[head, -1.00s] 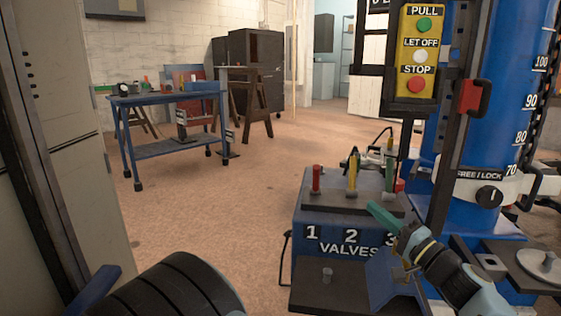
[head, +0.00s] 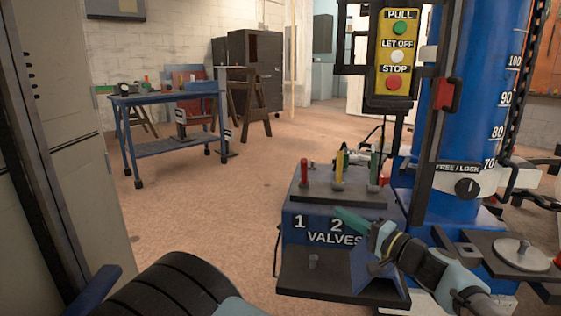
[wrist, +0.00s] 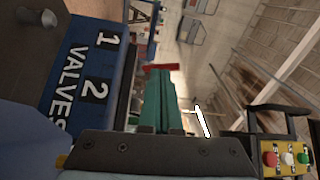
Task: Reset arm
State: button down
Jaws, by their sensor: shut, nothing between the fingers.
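My gripper (head: 352,221) has teal fingers and shows at the lower right of the head view, in front of the valve box. In the wrist view its fingers (wrist: 158,100) lie together, with nothing visible between them. The blue valve box (head: 290,232) carries the labels 1, 2 and VALVES; the third label is hidden by my gripper. Red (head: 304,172), yellow (head: 339,169) and green (head: 375,166) levers stand upright on its top. The box's labelled face (wrist: 78,70) fills the left of the wrist view, apart from the fingers.
A yellow button panel (head: 398,50) hangs at the right beside a blue column (head: 470,80). A dark plate (head: 505,262) with a round disc is right of my arm. A blue workbench (head: 168,100) stands at the back left. The floor between is open.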

jog(key=w+a+f+n+g+y, duration=0.15)
jog(key=a+f+g, duration=0.25)
jog(key=a, duration=0.4)
jog(key=s+a+f+n+g+h, duration=0.2)
jog(key=s+a+f+g+h, duration=0.1)
jog(key=s+a+f+g, duration=0.25)
jog(key=s+a+f+n+g+h, duration=0.2)
jog(key=s+a+f+g+h, duration=0.15)
jog(key=a+g, duration=0.4)
notch_tip(320, 180, up, 38)
jog(key=s+a+n+t+h+p, duration=0.1)
jog(key=t+h+p, duration=0.3)
jog(key=p, duration=1.9)
jog(key=n+h, duration=0.1)
jog(key=h, duration=0.2)
jog(key=shift+s+a+r, duration=0.15)
jog(key=shift+a+r, duration=0.05)
jog(key=shift+a, duration=0.05)
